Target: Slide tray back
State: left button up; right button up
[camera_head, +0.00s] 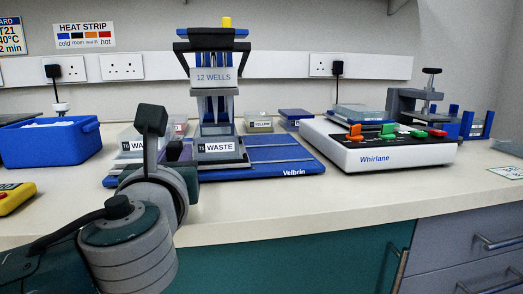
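The blue Velbrin machine (290,168) stands on the bench in the middle, with a dark and blue upright column labelled 12 WELLS (213,76). A grey tray labelled WASTE (217,147) sits low at the column's foot. A second WASTE container (130,143) is to its left, partly hidden by my arm. I cannot tell which part is the task's tray. My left gripper (166,138) is at the machine's front left, in front of the containers in the picture. Whether it touches anything is unclear, and its finger opening cannot be made out. My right gripper is out of view.
The white Whirlane device (380,153) stands to the right, with coloured knobs. A blue bin (50,143) and a yellow object (15,196) are at the left. A grey and blue stand (425,105) is at the back right. The front strip of bench (330,205) is clear.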

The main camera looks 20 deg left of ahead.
pick_arm(q)
grip_shut()
dwell(0.9)
